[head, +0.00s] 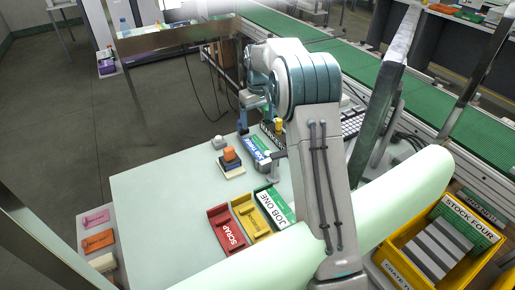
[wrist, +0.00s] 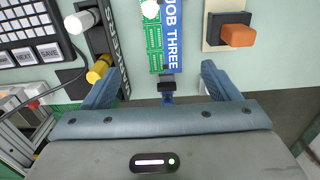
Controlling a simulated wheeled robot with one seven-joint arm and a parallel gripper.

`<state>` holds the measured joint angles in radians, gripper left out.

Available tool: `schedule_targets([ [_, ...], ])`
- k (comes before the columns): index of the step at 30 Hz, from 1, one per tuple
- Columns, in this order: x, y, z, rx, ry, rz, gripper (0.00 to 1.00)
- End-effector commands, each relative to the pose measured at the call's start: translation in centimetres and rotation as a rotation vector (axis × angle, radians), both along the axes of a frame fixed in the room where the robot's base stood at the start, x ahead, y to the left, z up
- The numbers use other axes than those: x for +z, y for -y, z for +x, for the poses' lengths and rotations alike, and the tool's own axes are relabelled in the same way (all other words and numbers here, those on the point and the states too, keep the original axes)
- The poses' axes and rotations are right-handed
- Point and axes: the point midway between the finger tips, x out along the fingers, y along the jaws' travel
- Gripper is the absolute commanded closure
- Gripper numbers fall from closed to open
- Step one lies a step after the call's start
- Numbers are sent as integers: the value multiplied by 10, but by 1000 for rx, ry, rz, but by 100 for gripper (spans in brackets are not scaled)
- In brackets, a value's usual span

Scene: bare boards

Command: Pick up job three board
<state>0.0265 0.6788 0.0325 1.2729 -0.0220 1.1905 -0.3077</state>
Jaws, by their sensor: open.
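The job three board is a narrow green circuit board (wrist: 154,45) beside a blue strip lettered JOB THREE (wrist: 173,40), at the top centre of the wrist view. The blue strip also shows in the head view (head: 255,147), on the pale table below my arm. A white round thing covers part of the board's far end. A small black piece (wrist: 167,86) sits at the near end of the strip. My gripper (wrist: 160,72) is open, its blue fingers on either side of the strip's near end, with nothing held. Its height above the table is hard to tell.
An orange block (wrist: 238,36) on a stand is right of the board. A keypad (wrist: 28,25), white cylinder (wrist: 80,20) and yellow knob (wrist: 98,70) are left. Red SCRAP (head: 226,230), yellow (head: 251,215) and green JOB ONE (head: 277,207) trays lie nearer.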

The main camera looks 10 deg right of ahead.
Motion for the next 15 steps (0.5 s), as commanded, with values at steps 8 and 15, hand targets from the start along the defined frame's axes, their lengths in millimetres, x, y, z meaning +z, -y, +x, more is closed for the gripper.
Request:
schedule_targets([
  [8,-46,-1,-1,0,-3,0,18],
  [15,-64,-2,-5,0,-3,0,18],
])
